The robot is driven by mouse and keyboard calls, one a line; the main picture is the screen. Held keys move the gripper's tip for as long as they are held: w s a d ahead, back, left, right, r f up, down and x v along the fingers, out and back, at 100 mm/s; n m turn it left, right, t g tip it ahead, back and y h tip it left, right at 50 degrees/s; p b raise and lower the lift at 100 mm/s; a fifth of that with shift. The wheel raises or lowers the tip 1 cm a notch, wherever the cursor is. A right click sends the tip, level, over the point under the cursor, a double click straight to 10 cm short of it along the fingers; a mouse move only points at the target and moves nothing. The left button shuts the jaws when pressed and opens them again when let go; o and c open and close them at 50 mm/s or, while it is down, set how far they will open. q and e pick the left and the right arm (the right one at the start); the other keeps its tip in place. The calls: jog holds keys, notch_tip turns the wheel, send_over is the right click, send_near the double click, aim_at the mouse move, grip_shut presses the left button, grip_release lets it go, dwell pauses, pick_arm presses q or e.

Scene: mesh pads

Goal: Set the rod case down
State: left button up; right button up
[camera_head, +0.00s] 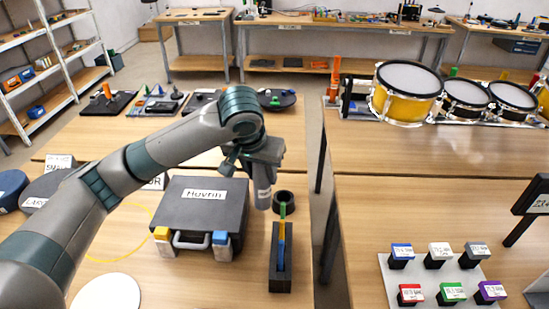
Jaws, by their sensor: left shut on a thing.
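A long, narrow black case (281,284) with green, yellow and blue rod pieces along its top shows at the front of the left table; I take it for the rod case. My left gripper (263,203) points down just beyond and left of its far end, beside the dark grey case's right edge. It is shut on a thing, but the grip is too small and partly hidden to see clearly. I cannot tell whether the narrow case touches the table. My right gripper is not in view.
A dark grey labelled case (205,211) with a handle stands to the left. A black ring (285,201) is near the gripper. A gap separates the right table (440,155), which holds drums (405,92) and a pad of coloured blocks (440,268).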

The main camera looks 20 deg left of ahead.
pick_arm(q)
jog(key=s+a+f, duration=0.2)
jog(key=s, duration=0.4)
jog(key=shift+s+a+n+b, duration=0.15)
jog(key=shift+s+n+b, duration=0.15)
jog(key=shift+s+b, duration=0.1)
jog(key=shift+s, duration=0.1)
